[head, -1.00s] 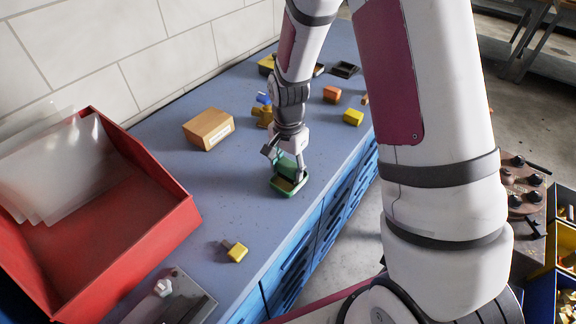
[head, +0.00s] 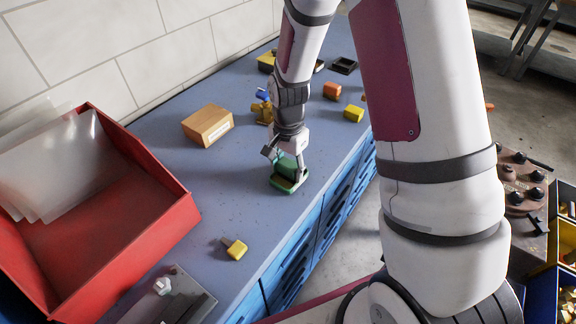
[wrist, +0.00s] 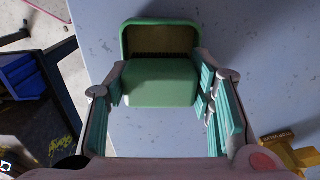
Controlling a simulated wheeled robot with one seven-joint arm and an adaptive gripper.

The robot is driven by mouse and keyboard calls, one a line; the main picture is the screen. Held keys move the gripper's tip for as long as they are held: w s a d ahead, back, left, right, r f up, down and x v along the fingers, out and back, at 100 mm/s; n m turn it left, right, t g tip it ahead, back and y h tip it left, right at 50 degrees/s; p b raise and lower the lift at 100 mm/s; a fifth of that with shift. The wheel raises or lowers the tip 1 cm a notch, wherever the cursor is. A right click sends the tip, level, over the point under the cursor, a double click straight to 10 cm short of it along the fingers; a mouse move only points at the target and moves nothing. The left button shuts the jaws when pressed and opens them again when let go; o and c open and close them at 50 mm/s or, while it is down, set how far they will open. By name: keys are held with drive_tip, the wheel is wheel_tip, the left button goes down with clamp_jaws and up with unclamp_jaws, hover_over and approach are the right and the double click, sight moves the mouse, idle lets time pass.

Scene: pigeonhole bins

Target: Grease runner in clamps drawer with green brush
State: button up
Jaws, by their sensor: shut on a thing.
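My gripper (head: 285,165) points down over the blue worktop and is shut on a green brush (wrist: 158,84), with one finger on each side of it. A thin dark line that looks like bristles shows at the brush's far edge in the wrist view. The brush is over a green tray (wrist: 160,27) with a dark brownish inside, and covers part of it. I cannot tell if the bristles touch the tray's contents. Blue drawers (head: 325,222) line the worktop's front. They look shut, their labels cannot be read, and no runner is visible.
A red bin (head: 150,240) with clear sheets stands at left. A cardboard box (head: 207,126), yellow block (head: 353,114), orange block (head: 332,91) and small yellow-ended piece (head: 236,249) lie on the worktop. Open floor lies right of the drawers.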

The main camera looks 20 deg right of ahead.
drive_tip(key=shift+f, duration=0.1)
drive_tip(key=o, duration=1.6)
drive_tip(key=shift+o, duration=0.2)
drive_tip(key=c, duration=0.4)
drive_tip(key=shift+o, duration=0.2)
drive_tip(key=c, duration=0.8)
